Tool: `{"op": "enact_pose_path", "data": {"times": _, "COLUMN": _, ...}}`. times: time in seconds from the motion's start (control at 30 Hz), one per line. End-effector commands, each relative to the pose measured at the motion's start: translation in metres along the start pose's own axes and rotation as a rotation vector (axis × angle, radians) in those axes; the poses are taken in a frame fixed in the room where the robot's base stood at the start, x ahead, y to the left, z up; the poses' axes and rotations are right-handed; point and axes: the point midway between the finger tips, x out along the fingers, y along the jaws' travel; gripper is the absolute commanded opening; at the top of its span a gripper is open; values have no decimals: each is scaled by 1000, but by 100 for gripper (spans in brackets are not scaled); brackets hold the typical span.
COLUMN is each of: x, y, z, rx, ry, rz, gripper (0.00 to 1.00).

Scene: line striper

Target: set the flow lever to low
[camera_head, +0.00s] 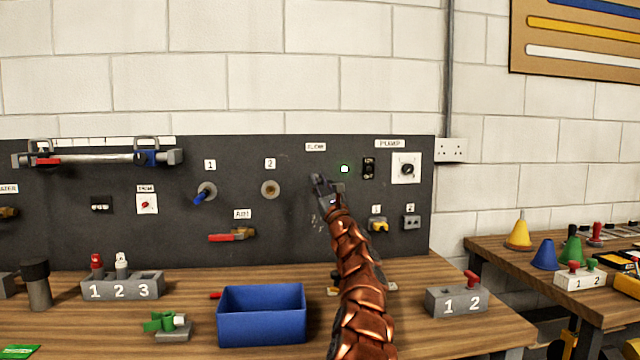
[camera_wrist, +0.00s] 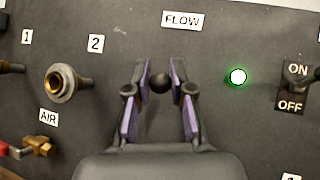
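The FLOW label (camera_head: 316,146) is on the dark panel, and it also shows in the wrist view (camera_wrist: 182,19). Below it in the wrist view is a dark round knob (camera_wrist: 160,83), apparently the end of the flow lever. My gripper (camera_head: 322,180) is at the panel under the label and hides the lever in the head view. In the wrist view its two purple-padded fingers (camera_wrist: 160,75) stand on either side of the knob.
A lit green lamp (camera_wrist: 237,77) and an ON/OFF switch (camera_wrist: 296,88) are right of the fingers. The brass fitting 2 (camera_wrist: 67,82) is to the left. A PUMP dial (camera_head: 406,168) is farther right. A blue bin (camera_head: 262,314) stands on the bench below.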

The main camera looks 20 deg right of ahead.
Motion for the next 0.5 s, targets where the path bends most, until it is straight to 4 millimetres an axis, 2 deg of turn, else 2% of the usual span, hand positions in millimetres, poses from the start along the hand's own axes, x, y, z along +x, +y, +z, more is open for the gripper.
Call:
{"op": "enact_pose_path", "data": {"times": 0.03, "x": 0, "y": 0, "z": 0, "rx": 0, "ry": 0, "rz": 0, "gripper": 29}}
{"op": "enact_pose_path", "data": {"times": 0.2, "x": 0, "y": 0, "z": 0, "rx": 0, "ry": 0, "rz": 0, "gripper": 47}}
{"op": "enact_pose_path", "data": {"times": 0.5, "x": 0, "y": 0, "z": 0, "rx": 0, "ry": 0, "rz": 0, "gripper": 47}}
